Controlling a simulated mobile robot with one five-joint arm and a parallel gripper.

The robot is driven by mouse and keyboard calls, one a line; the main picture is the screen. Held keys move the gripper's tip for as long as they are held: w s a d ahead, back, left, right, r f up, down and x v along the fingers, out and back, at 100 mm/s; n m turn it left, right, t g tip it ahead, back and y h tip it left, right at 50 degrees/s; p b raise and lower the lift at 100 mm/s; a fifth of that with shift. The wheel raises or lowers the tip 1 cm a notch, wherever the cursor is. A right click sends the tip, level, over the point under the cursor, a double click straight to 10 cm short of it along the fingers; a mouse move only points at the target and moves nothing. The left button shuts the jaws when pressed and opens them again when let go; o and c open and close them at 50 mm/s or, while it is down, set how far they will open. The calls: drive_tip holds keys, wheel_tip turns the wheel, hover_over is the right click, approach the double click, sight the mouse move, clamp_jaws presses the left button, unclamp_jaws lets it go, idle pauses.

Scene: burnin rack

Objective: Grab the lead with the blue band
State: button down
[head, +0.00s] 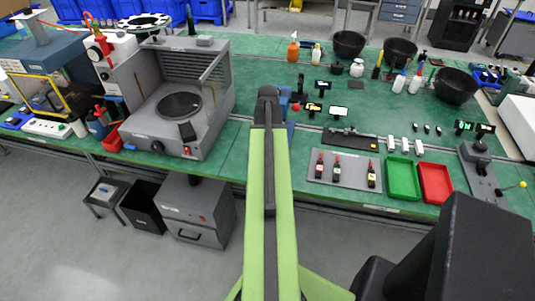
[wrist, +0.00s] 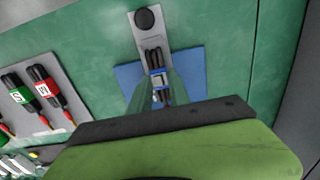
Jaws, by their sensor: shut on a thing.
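The lead with the blue band (wrist: 157,76) shows in the wrist view as dark strands with a blue band, in front of a grey plate with a black knob (wrist: 145,20). A blue pad (wrist: 127,77) lies under it. My gripper (wrist: 159,88) is shut on this lead near the band; its fingers hide part of the lead. In the head view my green arm reaches over the bench, and the lead cannot be made out behind its end. Part of the blue pad (head: 284,100) shows there beside the arm.
A grey tray (head: 312,178) with several black items with coloured labels lies right of my arm. A green bin (head: 402,194) and a red bin (head: 451,196) stand beside it. A grey machine (head: 160,128) stands to the left. Small displays (head: 338,111) stand near the arm's end.

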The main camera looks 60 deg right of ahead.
drive_tip(key=shift+r, duration=0.1)
idle(0.3)
wheel_tip(320, 180, up, 18)
drive_tip(key=p, duration=1.8)
